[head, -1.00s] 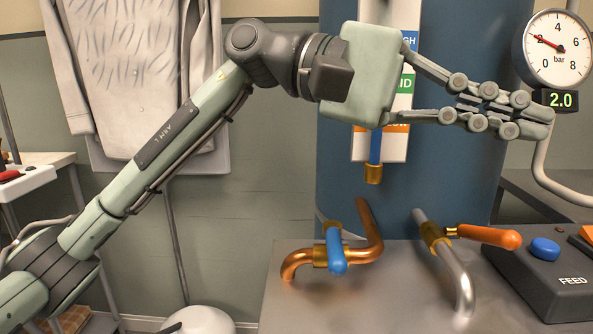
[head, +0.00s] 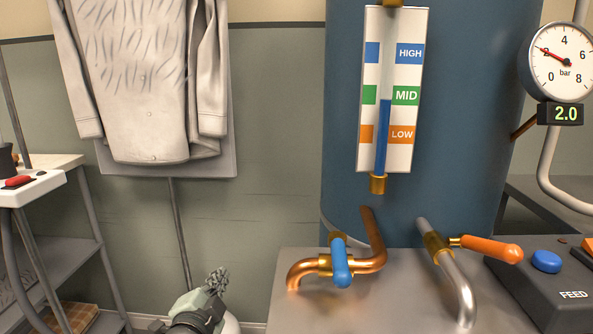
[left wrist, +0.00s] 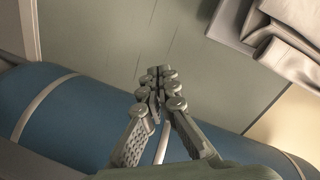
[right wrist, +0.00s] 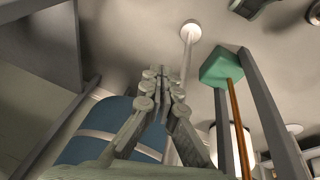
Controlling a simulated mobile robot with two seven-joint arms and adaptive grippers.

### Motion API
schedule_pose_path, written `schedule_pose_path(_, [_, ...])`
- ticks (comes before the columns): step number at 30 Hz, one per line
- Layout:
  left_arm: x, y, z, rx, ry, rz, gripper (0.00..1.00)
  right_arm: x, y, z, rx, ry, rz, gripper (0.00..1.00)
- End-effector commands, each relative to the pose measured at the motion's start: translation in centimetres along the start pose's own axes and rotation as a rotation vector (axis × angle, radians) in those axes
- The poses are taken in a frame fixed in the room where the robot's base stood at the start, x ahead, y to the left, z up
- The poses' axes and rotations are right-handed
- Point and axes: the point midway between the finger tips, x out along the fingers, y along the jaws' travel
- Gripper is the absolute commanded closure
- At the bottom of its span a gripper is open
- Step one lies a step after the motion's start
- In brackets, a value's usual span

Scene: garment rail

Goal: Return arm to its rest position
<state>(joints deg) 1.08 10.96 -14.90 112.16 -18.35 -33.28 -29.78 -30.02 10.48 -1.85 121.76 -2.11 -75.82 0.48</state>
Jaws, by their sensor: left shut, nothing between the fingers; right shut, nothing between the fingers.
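My left arm is low in the head view, with its gripper (head: 217,280) at the bottom edge, left of the metal bench. In the left wrist view its fingers (left wrist: 157,75) are together with nothing between them. My right gripper is outside the head view. In the right wrist view its fingers (right wrist: 163,75) are also together and empty. Neither gripper touches anything that I can see.
The metal bench (head: 380,315) carries a blue-handled valve (head: 340,265) and an orange-handled valve (head: 490,248). A blue tank (head: 460,110) with a level gauge stands behind. A grey garment (head: 145,90) hangs at the left. A shelf unit (head: 65,235) is far left.

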Motion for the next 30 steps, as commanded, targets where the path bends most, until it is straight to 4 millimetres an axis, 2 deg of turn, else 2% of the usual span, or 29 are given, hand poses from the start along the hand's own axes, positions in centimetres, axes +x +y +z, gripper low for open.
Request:
schedule_pose_path(1, [-1.2,2.6,3.1,-0.073,-0.082,0.066,1.00,0.1,0.0,0.0,0.000,-0.001,-0.001,1.00])
schedule_pose_path(5, [-5.2,8.5,10.1,-0.257,-0.295,0.210,1.00,0.7,-0.1,0.2,-0.001,-0.004,-0.004,1.00])
schedule_pose_path(6, [-6.8,10.3,12.1,-0.310,-0.365,0.250,1.00,0.8,-0.2,0.3,-0.001,-0.006,-0.005,1.00])
schedule_pose_path(8, [-9.4,12.9,14.9,-0.387,-0.471,0.306,1.00,1.0,-0.2,0.4,-0.001,-0.009,-0.007,1.00])
schedule_pose_path(9, [-11.4,14.6,16.5,-0.438,-0.541,0.340,1.00,1.2,-0.3,0.4,-0.001,-0.010,-0.008,1.00])
schedule_pose_path(13, [-17.9,19.0,21.0,-0.577,-0.763,0.430,1.00,1.5,-0.6,0.4,0.002,-0.006,-0.014,1.00])
schedule_pose_path(15, [-21.1,20.7,22.7,-0.633,-0.864,0.463,1.00,1.8,-0.7,0.4,0.003,-0.009,-0.017,1.00])
schedule_pose_path(18, [-24.6,22.3,24.2,-0.689,-0.973,0.492,1.00,2.0,-0.9,0.4,0.005,-0.010,-0.020,1.00])
schedule_pose_path(21, [-26.6,23.1,24.9,-0.719,-1.034,0.507,1.00,2.1,-0.9,0.2,0.005,-0.004,-0.021,1.00])
schedule_pose_path(23, [-27.1,23.3,25.2,-0.728,-1.053,0.510,1.00,2.2,-0.9,0.1,0.005,-0.001,-0.021,1.00])
schedule_pose_path(30, [-27.2,23.3,25.2,-0.729,-1.054,0.511,1.00,2.2,-0.9,0.1,0.005,-0.001,-0.021,1.00])
